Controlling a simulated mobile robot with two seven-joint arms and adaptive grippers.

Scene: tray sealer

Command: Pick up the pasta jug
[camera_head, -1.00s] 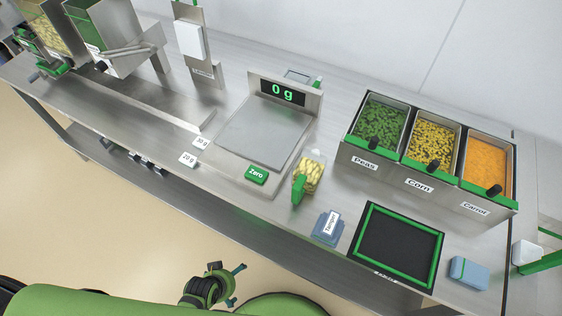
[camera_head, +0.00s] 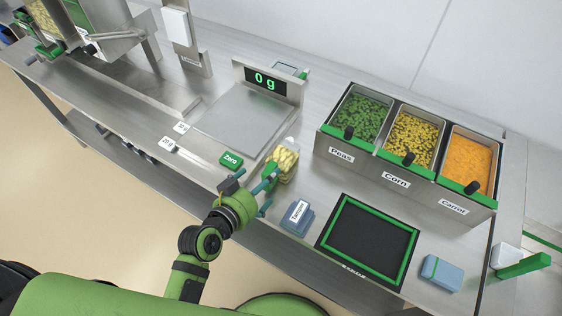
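The pasta jug (camera_head: 287,161) is a clear container of yellow pasta with a green handle (camera_head: 270,174). It stands upright on the steel counter, just right of the scale. My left gripper (camera_head: 255,190) has its fingers spread at the handle side of the jug, near the counter's front edge. The fingers overlap the lower handle in this view, and I cannot tell whether they touch it. The jug is not lifted. My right gripper is not in view.
The scale (camera_head: 245,122) reads 0 g, with a green Zero button (camera_head: 231,159) in front. Bins of peas (camera_head: 361,117), corn (camera_head: 411,135) and carrot (camera_head: 466,158) stand behind.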

